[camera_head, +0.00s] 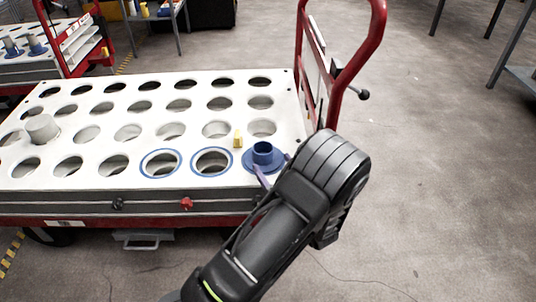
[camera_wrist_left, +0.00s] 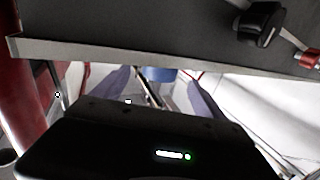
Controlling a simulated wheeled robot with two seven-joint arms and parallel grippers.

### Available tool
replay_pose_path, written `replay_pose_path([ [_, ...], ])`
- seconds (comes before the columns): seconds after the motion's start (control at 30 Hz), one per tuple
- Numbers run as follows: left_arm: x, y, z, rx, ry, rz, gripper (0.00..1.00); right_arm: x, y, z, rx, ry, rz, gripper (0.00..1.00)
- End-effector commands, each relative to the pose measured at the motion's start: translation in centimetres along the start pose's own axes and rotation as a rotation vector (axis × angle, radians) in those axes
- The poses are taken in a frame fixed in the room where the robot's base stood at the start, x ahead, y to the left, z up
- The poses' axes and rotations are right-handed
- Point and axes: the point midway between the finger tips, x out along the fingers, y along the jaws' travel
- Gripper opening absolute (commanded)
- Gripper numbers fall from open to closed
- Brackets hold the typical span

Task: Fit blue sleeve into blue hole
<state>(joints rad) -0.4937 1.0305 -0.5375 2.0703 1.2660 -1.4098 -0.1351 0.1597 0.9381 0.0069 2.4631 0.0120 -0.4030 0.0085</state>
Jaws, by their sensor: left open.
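The blue sleeve (camera_head: 263,157), a short tube with a wide flange, stands upright at the front right corner of the white perforated top (camera_head: 189,119). Whether it sits in a hole there is hidden by its flange. Two front-row holes, the left blue-rimmed hole (camera_head: 161,163) and the right blue-rimmed hole (camera_head: 211,162), look empty to its left. My left gripper (camera_head: 271,170) is open at the sleeve's near side, its fingers partly hidden by my arm. In the left wrist view a bit of blue shows between the two open fingers (camera_wrist_left: 160,92). My right gripper is out of view.
A small yellow piece (camera_head: 238,138) stands left of the sleeve. A pale grey cylinder (camera_head: 42,128) stands on the left of the top. The cart's red handle (camera_head: 352,70) rises at the right end. Black and red knobs (camera_head: 187,204) stick out in front.

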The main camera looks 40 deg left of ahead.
Motion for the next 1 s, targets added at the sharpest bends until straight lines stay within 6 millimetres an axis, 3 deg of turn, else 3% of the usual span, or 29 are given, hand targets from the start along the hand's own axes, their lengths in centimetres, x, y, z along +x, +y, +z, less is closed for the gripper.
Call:
replay_pose_path([
  [0.2, -1.3, -0.06, -0.03, -0.001, 0.002, -0.002, 0.82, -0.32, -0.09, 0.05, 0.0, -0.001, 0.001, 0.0],
  [1.0, -1.25, -0.05, 0.0, -0.001, 0.001, -0.001, 0.82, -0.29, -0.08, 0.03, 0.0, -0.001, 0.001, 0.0],
])
